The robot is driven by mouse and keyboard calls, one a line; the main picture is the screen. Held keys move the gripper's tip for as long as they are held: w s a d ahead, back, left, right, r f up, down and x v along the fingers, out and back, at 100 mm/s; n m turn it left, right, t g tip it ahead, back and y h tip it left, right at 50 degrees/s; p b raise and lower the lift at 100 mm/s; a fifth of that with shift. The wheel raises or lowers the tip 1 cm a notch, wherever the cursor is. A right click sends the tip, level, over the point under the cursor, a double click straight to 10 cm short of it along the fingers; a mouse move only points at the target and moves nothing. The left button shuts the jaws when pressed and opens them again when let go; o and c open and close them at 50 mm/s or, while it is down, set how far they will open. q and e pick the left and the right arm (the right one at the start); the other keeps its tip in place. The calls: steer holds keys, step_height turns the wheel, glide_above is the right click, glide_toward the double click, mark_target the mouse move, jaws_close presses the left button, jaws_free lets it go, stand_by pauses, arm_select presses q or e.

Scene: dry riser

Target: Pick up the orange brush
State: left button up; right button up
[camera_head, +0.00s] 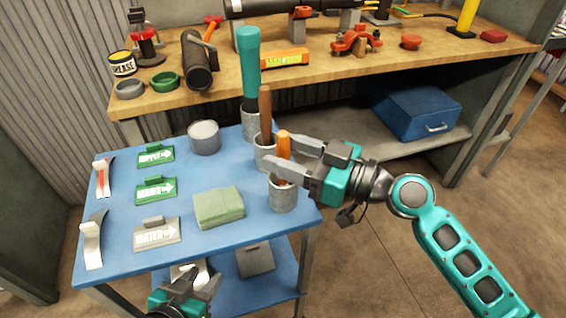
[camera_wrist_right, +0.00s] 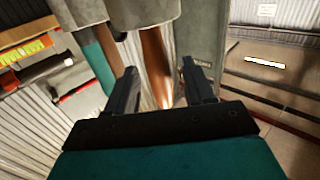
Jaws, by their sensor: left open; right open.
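The orange brush (camera_head: 284,144) stands in the front-right grey cup (camera_head: 283,196) on the blue cart, with only its orange handle showing. My right gripper (camera_head: 271,156) reaches in from the right, open, with its fingers at the handle's height, one on either side of it in the picture. I cannot tell whether they touch it. The right wrist view shows a brown-orange handle (camera_wrist_right: 156,68) between the open fingers (camera_wrist_right: 160,85); which brush it belongs to is unclear. My left gripper (camera_head: 192,280) is open and empty at the cart's front edge.
Behind stand a brown handle (camera_head: 265,112) and a teal-handled brush (camera_head: 248,62) in their own cups, close to my right fingers. A green folded cloth (camera_head: 218,207), signs and a grey tin (camera_head: 204,136) lie left. A wooden workbench (camera_head: 330,70) is behind.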

steer(key=shift+w+a, duration=0.25)
steer(key=shift+a, duration=0.2)
arm_select(q)
steer(key=shift+a+f, duration=0.15)
steer(key=shift+a, duration=0.2)
arm_select(e)
jaws_close()
arm_select(q)
steer(key=shift+d, duration=0.2)
